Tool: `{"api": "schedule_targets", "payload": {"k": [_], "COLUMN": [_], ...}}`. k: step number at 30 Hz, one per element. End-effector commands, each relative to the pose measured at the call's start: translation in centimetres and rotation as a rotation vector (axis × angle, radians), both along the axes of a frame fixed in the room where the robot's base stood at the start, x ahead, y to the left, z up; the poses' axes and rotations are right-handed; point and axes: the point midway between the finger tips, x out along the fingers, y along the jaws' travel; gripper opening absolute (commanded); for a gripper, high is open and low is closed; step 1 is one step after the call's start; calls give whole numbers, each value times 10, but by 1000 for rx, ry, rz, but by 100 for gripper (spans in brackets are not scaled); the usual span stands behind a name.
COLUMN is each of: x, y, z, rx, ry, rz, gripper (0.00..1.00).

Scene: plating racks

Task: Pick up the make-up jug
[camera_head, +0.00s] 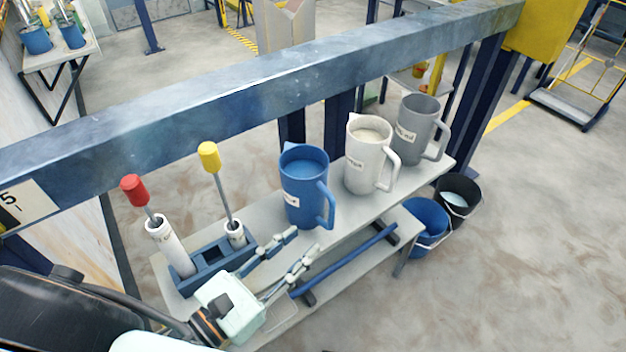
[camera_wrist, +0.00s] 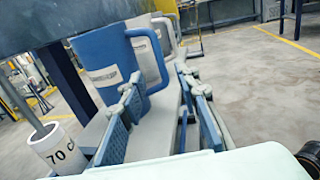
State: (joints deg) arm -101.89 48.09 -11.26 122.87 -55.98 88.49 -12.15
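Three labelled jugs stand upright in a row on a grey bench: a blue jug (camera_head: 305,190), a white jug (camera_head: 362,165) with pale liquid inside, and a grey jug (camera_head: 412,130) farthest back. Their labels are too small to tell which is the make-up jug. My gripper (camera_head: 298,245) is open and empty above the bench, in front of the blue jug and apart from it. In the wrist view the blue jug (camera_wrist: 103,62) stands beyond the fingers (camera_wrist: 160,92), its handle towards the right. The white jug (camera_wrist: 166,36) shows partly behind it.
A blue holder (camera_head: 215,262) with red- and yellow-handled tools in white tubes stands left of my gripper. A thick blue beam (camera_head: 250,85) crosses above and behind the bench. Blue and black buckets (camera_head: 428,215) stand on the floor at the bench's right end.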

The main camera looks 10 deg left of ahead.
Motion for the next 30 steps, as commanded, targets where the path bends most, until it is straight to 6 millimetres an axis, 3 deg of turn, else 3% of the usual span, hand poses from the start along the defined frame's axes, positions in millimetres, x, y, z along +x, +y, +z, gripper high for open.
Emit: {"api": "schedule_targets", "payload": {"k": [6, 13, 21, 30], "x": [31, 47, 82, 87], "y": [-18, -27, -44, -47], "z": [0, 0, 0, 1], "rx": [1, 3, 4, 4], "ry": [0, 1, 0, 1], "rz": [-6, -6, -8, -6], "gripper": [30, 30, 30, 30]}}
